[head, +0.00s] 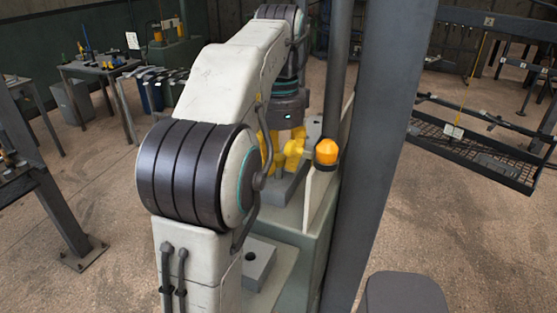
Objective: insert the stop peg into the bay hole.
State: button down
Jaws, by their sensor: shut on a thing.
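My gripper (282,150), with yellow fingers, points down over the far part of a pale green bench, partly behind my own arm. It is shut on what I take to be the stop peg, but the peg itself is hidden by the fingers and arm. A grey block (290,188) lies below the fingers; whether anything touches it I cannot tell. I cannot make out which opening is the bay hole.
An orange dome (327,152) on a dark collar stands at the bench's right edge, close to my gripper. A thick grey post (378,150) rises just right of it. A mesh rack (470,150) stands at right, a tool table (97,67) at back left. Floor between is clear.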

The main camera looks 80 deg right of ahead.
jog(key=c, duration=1)
grip_release()
jog(key=shift+c, duration=0.2)
